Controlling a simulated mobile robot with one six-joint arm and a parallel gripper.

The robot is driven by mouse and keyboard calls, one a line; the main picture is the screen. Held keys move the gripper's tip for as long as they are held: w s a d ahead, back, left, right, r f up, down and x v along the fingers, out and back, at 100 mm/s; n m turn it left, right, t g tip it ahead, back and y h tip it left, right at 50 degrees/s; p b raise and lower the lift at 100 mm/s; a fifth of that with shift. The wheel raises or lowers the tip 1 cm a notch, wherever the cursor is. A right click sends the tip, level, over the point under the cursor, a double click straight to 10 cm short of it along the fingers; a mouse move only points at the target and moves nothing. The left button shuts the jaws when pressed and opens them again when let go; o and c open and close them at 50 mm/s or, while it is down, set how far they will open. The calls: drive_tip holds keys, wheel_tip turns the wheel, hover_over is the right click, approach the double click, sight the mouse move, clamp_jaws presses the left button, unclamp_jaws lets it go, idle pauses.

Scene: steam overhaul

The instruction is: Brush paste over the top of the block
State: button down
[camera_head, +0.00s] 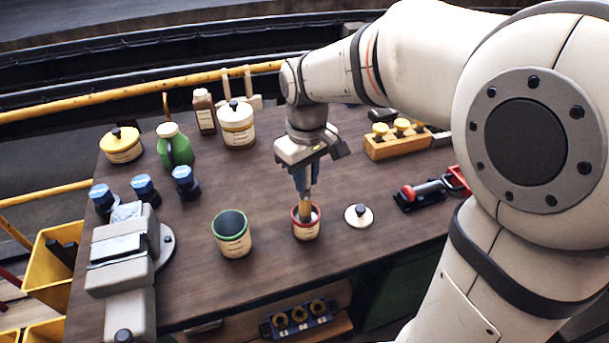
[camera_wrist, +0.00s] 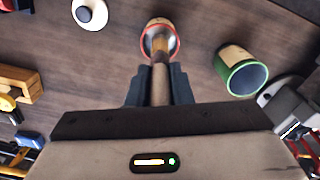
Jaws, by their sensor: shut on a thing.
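My gripper (camera_head: 306,183) is shut on the wooden handle of a brush (camera_head: 305,210). In the wrist view the gripper (camera_wrist: 160,75) has the brush handle (camera_wrist: 161,78) between its fingers. The brush points down into a small red-rimmed pot (camera_head: 295,231), and its lower end is hidden inside. The red-rimmed pot also shows in the wrist view (camera_wrist: 146,33). A white lid with a black knob (camera_head: 358,215) lies on the table right of the pot. A grey block (camera_head: 117,247) sits in a vise-like fixture (camera_head: 121,274) at the table's left front.
A green-rimmed pot (camera_head: 233,240) stands open left of the red-rimmed one. Three blue-capped bottles (camera_head: 144,189) stand behind the fixture. A green jug (camera_head: 175,148) and lidded tubs (camera_head: 237,125) stand at the back. A wooden rack (camera_head: 392,145) is at right. The table's middle is clear.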

drive_tip(key=shift+r+p, duration=2.75)
drive_tip(key=shift+r, duration=0.75)
